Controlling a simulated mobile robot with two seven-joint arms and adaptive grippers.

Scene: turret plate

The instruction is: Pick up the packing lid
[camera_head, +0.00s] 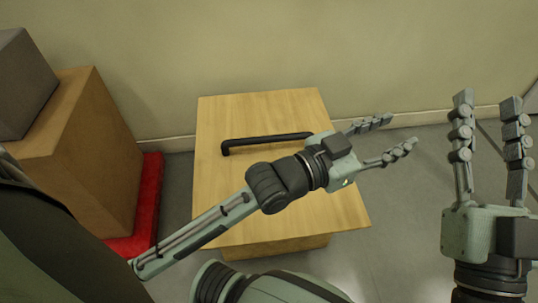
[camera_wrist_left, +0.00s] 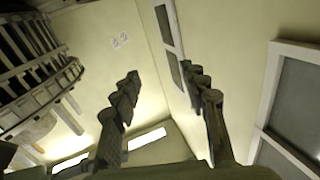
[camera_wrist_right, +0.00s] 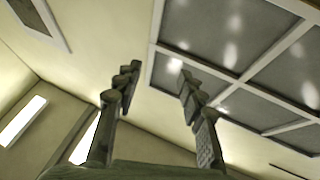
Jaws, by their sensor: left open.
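The packing lid (camera_head: 225,123) looks like a pale wooden board with a dark bar handle (camera_head: 260,142) across its top. It lies flat on a wooden box (camera_head: 285,246), of which only the lower part shows. My left gripper (camera_head: 399,131) is open and empty, its fingers pointing right, past the lid's right edge in the picture. My left forearm crosses in front of the lid and hides part of it and the handle's right end. My right gripper (camera_head: 488,99) is open and empty, with its fingers up, right of the lid. Neither wrist view shows the lid.
At the left stand a brown box (camera_head: 95,150) and a grey block (camera_head: 24,85) on top of it, by a red base (camera_head: 147,200). A pale wall (camera_head: 230,45) runs behind the lid. Grey floor (camera_head: 400,235) is clear right of it.

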